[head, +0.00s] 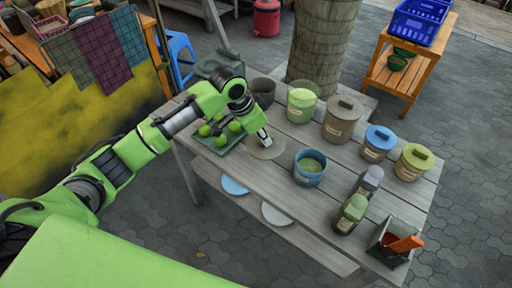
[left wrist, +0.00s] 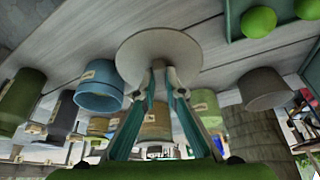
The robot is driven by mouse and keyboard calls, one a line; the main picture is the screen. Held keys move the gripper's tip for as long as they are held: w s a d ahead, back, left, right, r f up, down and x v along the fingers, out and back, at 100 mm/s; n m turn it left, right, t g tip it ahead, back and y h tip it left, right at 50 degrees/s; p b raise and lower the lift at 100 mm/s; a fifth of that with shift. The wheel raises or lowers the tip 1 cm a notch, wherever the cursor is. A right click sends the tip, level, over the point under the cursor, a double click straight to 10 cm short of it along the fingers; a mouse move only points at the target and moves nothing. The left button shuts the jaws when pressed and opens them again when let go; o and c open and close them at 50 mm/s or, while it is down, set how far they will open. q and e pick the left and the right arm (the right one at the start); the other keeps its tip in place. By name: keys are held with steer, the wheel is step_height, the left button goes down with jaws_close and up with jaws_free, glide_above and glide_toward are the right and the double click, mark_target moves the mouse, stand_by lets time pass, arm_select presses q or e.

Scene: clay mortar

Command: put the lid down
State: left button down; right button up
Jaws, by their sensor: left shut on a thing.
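A round grey-brown lid (head: 262,153) is at the table top, between the green tray and the open blue pot. My left gripper (head: 266,139) is shut on the lid's middle from above. In the left wrist view the lid (left wrist: 145,50) is a flat disc at the tips of my left gripper (left wrist: 166,72), close to the planks. I cannot tell whether its underside touches the table. My right gripper is not in view.
The grey plank table (head: 318,213) holds a green tray (head: 212,147) of green fruit, an open blue pot (head: 309,178), an open green pot (head: 301,104), a dark pot (head: 263,90), several lidded pots, two bottles and a dark box (head: 384,252). Bare planks lie front of the lid.

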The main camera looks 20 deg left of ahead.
mark_target(253, 147)
arm_select(q)
steer(key=shift+s+a+f, duration=0.25)
steer(key=shift+a+f, duration=0.15)
steer(key=shift+f, duration=0.1)
steer(key=shift+s+a+f, duration=0.2)
steer(key=shift+a+f, duration=0.2)
steer(key=shift+f, duration=0.1)
steer(key=f, duration=0.2)
steer(key=f+p, duration=0.1)
steer(key=shift+s+a+f, duration=0.1)
steer(key=shift+s+a, duration=0.05)
steer(key=shift+a, duration=0.1)
steer(key=shift+f, duration=0.25)
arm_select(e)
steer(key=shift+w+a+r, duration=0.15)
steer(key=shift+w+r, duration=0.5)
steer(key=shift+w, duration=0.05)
arm_select(q)
steer(key=c, duration=2.1)
jaws_free()
steer(key=shift+f, duration=0.1)
steer(key=v, duration=1.2)
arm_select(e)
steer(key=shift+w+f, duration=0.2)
